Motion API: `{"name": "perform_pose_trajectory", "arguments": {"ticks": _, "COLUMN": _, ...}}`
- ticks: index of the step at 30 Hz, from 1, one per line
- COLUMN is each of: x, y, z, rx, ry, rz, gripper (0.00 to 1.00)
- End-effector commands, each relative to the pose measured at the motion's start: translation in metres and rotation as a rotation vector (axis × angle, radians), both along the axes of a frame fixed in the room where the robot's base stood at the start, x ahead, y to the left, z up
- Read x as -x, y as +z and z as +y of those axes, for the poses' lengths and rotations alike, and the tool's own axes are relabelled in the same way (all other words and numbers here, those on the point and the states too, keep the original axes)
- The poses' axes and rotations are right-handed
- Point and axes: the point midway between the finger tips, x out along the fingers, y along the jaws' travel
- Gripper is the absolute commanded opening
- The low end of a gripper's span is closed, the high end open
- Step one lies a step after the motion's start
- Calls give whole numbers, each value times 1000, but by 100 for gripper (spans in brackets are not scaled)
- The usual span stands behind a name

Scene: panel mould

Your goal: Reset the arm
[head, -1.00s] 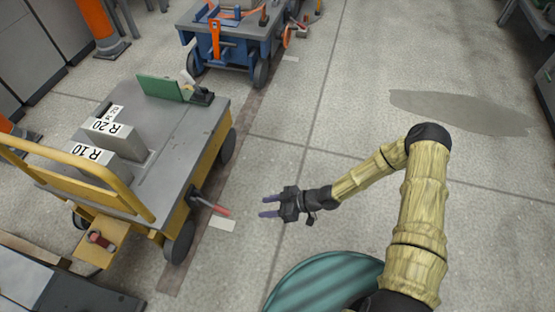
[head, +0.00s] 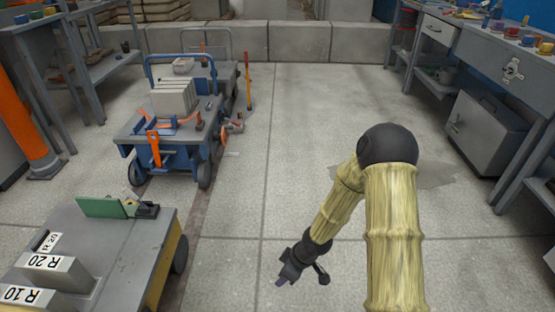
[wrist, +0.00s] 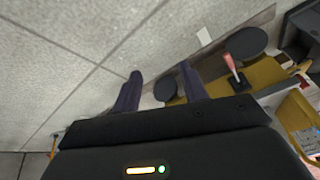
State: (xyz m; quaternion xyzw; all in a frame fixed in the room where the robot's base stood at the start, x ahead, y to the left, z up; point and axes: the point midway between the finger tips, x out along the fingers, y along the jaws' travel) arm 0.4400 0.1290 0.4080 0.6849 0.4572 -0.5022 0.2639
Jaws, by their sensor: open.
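My gripper (head: 283,282) hangs over the bare floor, low in the head view, to the right of the yellow cart. In the wrist view its two dark fingers (wrist: 160,88) stand apart with nothing between them but floor and a bit of the cart beyond. My arm, in a straw-coloured sleeve, reaches in from the lower right of the head view. It is bent at a black elbow.
The yellow cart (head: 122,240) with R 10 and R 20 blocks (head: 55,275) stands at the left. A blue cart (head: 150,122) stands behind it. Workbenches (head: 490,55) line the right side and concrete blocks (head: 298,41) the back. Middle floor (head: 300,150) is clear.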

Motion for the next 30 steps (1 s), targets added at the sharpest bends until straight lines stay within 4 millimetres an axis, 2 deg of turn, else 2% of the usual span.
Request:
{"name": "perform_pose_trajectory", "arguments": {"ticks": 1, "x": -3, "y": 21, "z": -13, "rx": 43, "ry": -47, "rz": -7, "gripper": 43}}
{"name": "perform_pose_trajectory", "arguments": {"ticks": 8, "x": -1, "y": 93, "z": -63, "rx": 189, "ry": -302, "rz": -13, "gripper": 43}}
{"name": "perform_pose_trajectory", "arguments": {"ticks": 12, "x": 10, "y": 138, "z": -88, "rx": 242, "ry": -472, "rz": -12, "gripper": 43}}
{"name": "perform_pose_trajectory", "arguments": {"ticks": 18, "x": 36, "y": 198, "z": -114, "rx": 261, "ry": -721, "rz": -2, "gripper": 43}}
{"name": "perform_pose_trajectory", "arguments": {"ticks": 24, "x": 63, "y": 238, "z": -125, "rx": 232, "ry": -915, "rz": 24, "gripper": 43}}
{"name": "perform_pose_trajectory", "arguments": {"ticks": 30, "x": 85, "y": 265, "z": -128, "rx": 184, "ry": -1052, "rz": 51, "gripper": 43}}
